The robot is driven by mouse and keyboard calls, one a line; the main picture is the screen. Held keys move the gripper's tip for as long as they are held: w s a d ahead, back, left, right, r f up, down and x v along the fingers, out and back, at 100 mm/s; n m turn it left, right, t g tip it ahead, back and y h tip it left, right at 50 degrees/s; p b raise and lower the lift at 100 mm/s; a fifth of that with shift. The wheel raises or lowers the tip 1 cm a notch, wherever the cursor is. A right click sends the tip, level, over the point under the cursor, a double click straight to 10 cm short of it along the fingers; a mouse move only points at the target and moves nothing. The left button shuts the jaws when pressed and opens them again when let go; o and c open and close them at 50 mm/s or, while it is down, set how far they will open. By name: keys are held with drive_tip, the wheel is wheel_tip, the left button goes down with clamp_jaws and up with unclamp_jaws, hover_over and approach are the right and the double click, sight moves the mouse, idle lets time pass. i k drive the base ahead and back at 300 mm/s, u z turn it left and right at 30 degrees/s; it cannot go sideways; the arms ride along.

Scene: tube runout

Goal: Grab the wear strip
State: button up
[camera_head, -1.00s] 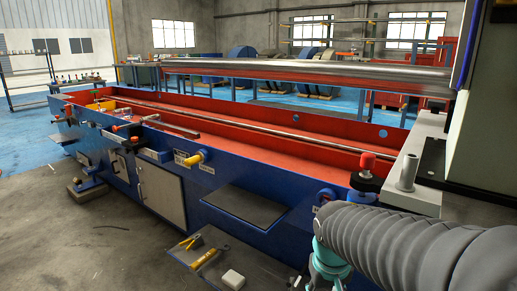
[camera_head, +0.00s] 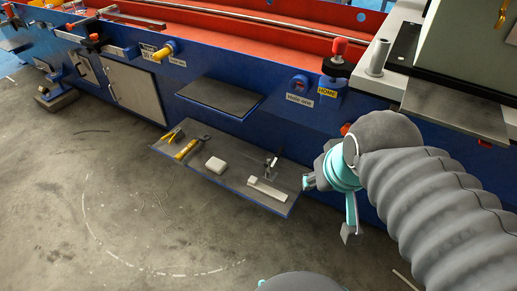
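A pale flat strip (camera_head: 268,190), which looks like the wear strip, lies on the low grey shelf (camera_head: 228,176) at the front of the blue machine. A small light block sits at its left end. My gripper (camera_head: 328,208) is just right of the strip, beyond the shelf's right edge and apart from it. Its two teal-and-grey fingers are spread wide, with nothing seen between them. My grey sleeved arm hides the floor and machine front behind it.
The shelf also holds a white block (camera_head: 215,165), a yellow-handled tool (camera_head: 187,149), pliers (camera_head: 172,135) and a small metal fixture (camera_head: 271,166) behind the strip. A higher dark shelf (camera_head: 219,97) juts out above. The concrete floor (camera_head: 150,210) in front is mostly clear.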

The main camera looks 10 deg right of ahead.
sight(253, 183)
drive_tip(key=z, duration=3.15)
drive_tip(key=k, duration=2.55)
drive_tip(key=u, duration=1.9)
drive_tip(key=i, duration=0.5)
drive_tip(key=z, duration=0.05)
